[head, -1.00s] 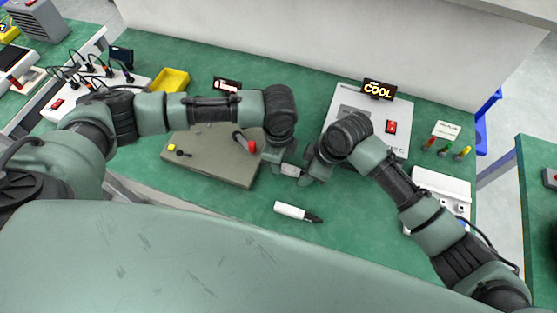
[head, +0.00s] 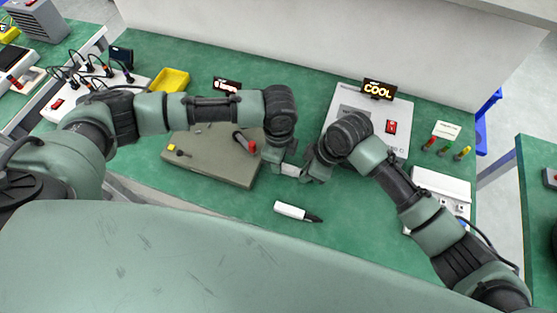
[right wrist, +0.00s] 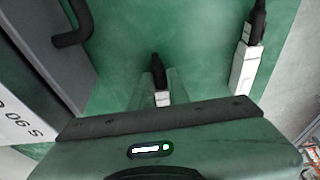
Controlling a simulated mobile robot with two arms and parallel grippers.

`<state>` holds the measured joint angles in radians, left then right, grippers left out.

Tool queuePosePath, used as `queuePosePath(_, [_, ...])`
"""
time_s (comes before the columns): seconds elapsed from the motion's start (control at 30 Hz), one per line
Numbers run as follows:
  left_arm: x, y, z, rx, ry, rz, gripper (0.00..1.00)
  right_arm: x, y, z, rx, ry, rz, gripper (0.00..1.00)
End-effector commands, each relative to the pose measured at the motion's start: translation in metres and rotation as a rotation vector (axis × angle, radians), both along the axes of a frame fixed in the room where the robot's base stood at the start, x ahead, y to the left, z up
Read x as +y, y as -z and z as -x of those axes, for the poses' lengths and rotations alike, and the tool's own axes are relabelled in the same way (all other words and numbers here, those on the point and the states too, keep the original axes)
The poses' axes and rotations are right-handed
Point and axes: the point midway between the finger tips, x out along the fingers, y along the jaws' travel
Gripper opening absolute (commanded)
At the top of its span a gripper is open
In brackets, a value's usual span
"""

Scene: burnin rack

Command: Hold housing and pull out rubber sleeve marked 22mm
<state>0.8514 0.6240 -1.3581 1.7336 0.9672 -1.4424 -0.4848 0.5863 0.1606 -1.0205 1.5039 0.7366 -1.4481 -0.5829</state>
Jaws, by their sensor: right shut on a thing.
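A small white piece (head: 290,170) sits between my two grippers in the head view, above the green bench. My right gripper (head: 308,171) is shut on it from the right. In the right wrist view, a dark tapered piece (right wrist: 158,72) with a white end shows just beyond the gripper's edge; which part is sleeve and which is housing I cannot tell. My left gripper (head: 276,164) is close on the other side, its fingers too small and covered to read. No 22mm marking is legible.
A white marker-like tool (head: 290,210) with a black tip lies on the bench. An olive board (head: 213,170) is left, a grey box (head: 350,98) behind right, with a COOL sign (head: 378,89). Several coloured-top pegs (head: 444,150) and a white unit (head: 442,187) stand right.

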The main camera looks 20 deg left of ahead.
Motion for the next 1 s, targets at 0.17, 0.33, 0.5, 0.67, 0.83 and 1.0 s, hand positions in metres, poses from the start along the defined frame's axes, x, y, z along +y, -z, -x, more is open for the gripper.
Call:
queuePosePath(0.17, [0.0,0.0,0.0,0.0,0.0,0.0,0.0,0.0,0.0,-0.0001,0.0,0.0,0.0,0.0])
queuePosePath(0.33, [0.0,0.0,0.0001,0.0,0.0,0.0,0.0,0.0,0.0,-0.0001,0.0,0.0,0.0,0.0])
queuePosePath(0.5, [0.0,0.0,0.0001,0.0,0.0,0.0,0.0,0.0,0.0,-0.0001,0.0,0.0,0.0,0.0])
queuePosePath(0.67, [0.0,0.0,0.0001,0.0,0.0,0.0,0.0,0.0,-0.0001,-0.0001,0.0,0.0,0.0,0.0])
queuePosePath(0.83, [0.0,0.0,0.0,0.0,0.0,0.0,0.0,0.0,0.0,-0.0001,0.0,0.0,0.0,0.59])
queuePosePath(1.0, [0.0,0.0,0.0,0.0,0.0,0.0,0.0,0.0,0.0,-0.0001,0.0,0.0,0.0,0.73])
